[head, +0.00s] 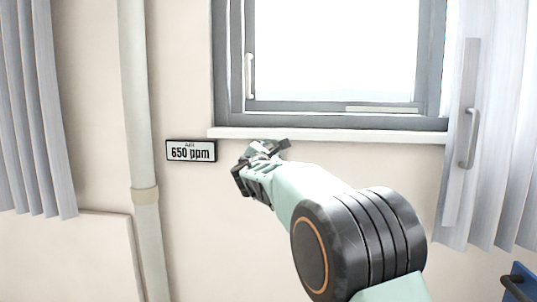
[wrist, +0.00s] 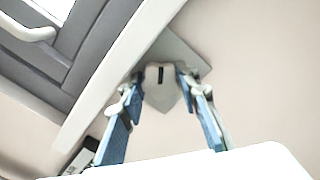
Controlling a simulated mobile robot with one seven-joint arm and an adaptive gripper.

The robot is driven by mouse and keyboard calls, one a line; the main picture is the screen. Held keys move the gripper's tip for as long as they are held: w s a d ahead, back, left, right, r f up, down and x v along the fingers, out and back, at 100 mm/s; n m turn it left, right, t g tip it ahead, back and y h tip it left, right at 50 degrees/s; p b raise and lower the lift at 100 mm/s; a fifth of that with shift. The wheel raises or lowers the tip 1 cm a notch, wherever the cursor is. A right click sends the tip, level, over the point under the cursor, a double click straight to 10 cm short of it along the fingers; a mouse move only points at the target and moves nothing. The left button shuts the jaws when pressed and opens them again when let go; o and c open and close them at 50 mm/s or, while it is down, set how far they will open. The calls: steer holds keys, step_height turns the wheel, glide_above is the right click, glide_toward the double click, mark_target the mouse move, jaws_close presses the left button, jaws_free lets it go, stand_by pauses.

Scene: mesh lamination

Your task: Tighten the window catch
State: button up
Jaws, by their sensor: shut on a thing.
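The window catch, a white handle (head: 249,76), stands upright on the left side of the grey window frame. It also shows at the upper left of the wrist view (wrist: 28,29). My gripper (head: 262,154) is below the left end of the sill, under the catch and apart from it. In the wrist view, its blue-padded fingers (wrist: 160,82) are shut on a grey piece (wrist: 161,94) with a pointed end and a dark slot. A flat grey part (wrist: 184,48) shows behind it. I cannot tell what the piece is.
The white window sill (head: 330,134) runs just above my gripper. A display reading 650 ppm (head: 191,151) hangs on the wall to its left. A pipe (head: 137,90) is farther left. Curtains (head: 35,110) hang at both sides. A long handle (head: 470,138) is at the right.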

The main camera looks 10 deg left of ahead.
steer(key=o, duration=1.2)
steer(key=shift+c, duration=0.2)
steer(key=shift+r+p, duration=0.15)
steer(key=shift+p, duration=0.15)
